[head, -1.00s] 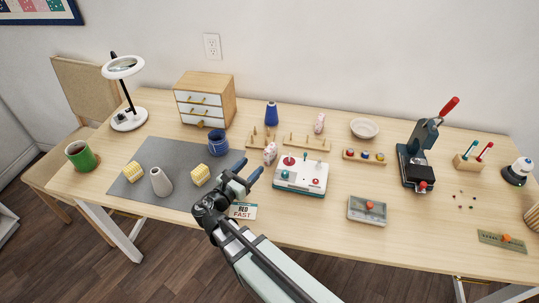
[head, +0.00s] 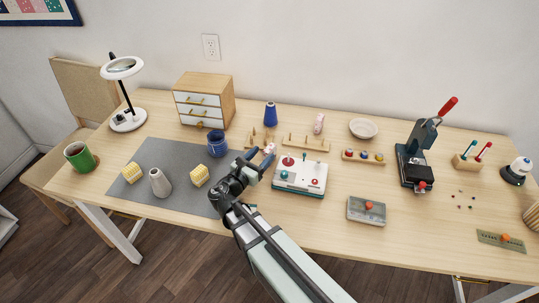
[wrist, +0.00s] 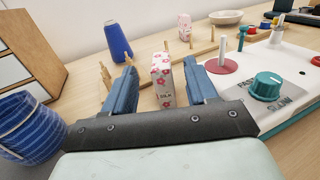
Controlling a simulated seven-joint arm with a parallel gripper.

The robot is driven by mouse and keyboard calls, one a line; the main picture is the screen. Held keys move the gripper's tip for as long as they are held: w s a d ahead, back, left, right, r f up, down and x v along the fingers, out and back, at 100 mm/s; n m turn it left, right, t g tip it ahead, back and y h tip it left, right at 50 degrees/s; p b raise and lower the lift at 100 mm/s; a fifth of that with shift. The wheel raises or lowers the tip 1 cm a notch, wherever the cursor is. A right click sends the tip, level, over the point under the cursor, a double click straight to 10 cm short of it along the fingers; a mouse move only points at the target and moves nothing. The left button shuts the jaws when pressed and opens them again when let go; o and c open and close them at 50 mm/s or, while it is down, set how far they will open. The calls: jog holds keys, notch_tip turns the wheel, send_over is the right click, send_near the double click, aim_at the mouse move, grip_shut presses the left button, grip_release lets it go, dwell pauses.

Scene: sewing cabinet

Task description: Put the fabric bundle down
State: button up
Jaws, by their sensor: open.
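A white fabric bundle (wrist: 163,78) with pink flowers and small lettering stands upright in the wrist view, between the two blue fingers of my gripper (wrist: 161,66). Its lower end is hidden behind the gripper's dark front bar. The fingers are open, with a gap showing on each side of the bundle. In the head view my gripper (head: 260,157) is over the table's middle, and the bundle (head: 269,149) shows at its fingertips. A similar pale patterned bundle (head: 318,123) stands farther back, near the pegged wooden rack (head: 305,143).
A white and teal machine (head: 299,175) stands close to the right of my gripper. A blue striped cup (head: 218,144) is close on the left. Pegged racks and a blue thread cone (head: 270,114) stand behind.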

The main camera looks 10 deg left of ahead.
jog(key=shift+x, duration=2.6)
jog(key=shift+f, duration=0.1)
grip_shut()
